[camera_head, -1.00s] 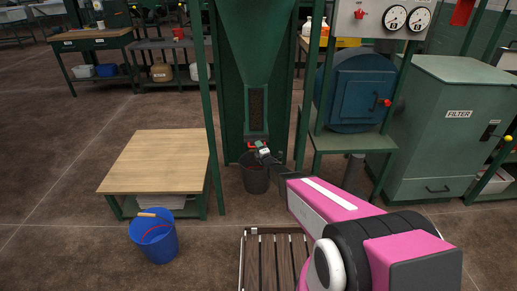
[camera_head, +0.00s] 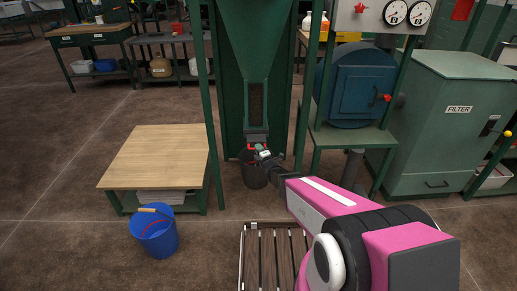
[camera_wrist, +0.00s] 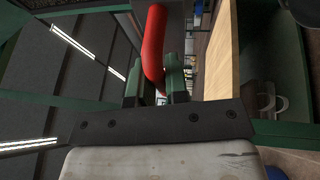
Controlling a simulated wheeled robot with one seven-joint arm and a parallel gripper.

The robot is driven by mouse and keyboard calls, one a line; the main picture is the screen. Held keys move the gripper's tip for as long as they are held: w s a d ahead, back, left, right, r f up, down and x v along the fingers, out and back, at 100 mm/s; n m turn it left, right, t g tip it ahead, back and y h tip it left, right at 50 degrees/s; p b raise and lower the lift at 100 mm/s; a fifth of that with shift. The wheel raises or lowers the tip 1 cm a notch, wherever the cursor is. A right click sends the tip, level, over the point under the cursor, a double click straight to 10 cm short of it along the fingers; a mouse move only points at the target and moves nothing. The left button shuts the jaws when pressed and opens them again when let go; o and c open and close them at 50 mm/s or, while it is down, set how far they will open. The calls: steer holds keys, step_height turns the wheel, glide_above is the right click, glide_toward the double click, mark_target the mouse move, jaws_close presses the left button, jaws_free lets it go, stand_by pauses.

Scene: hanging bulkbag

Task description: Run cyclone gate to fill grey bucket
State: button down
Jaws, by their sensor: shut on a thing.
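The green cyclone (camera_head: 258,45) narrows down to a sight window (camera_head: 257,103) and an outlet with a red gate handle (camera_head: 252,147). The dark grey bucket (camera_head: 254,175) stands on the floor under the outlet, its rim partly hidden by my gripper. My gripper (camera_head: 263,154) is at the outlet, just above the bucket. In the wrist view, my gripper's fingers (camera_wrist: 155,82) are shut on the red handle (camera_wrist: 154,45), which sticks up between them. The bucket's contents cannot be made out.
A wooden-topped table (camera_head: 155,157) stands left of the cyclone, with a blue bucket (camera_head: 155,235) in front. A slatted pallet (camera_head: 268,262) lies in front. A blue round vessel (camera_head: 355,88) and the green filter cabinet (camera_head: 440,125) stand right. Open floor lies left.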

steer(key=c, duration=1.1)
jaws_free()
steer(key=shift+c, duration=0.2)
steer(key=v, duration=1)
steer(key=shift+s+d, duration=0.2)
steer(key=shift+s, duration=0.15)
steer(key=shift+f, duration=0.1)
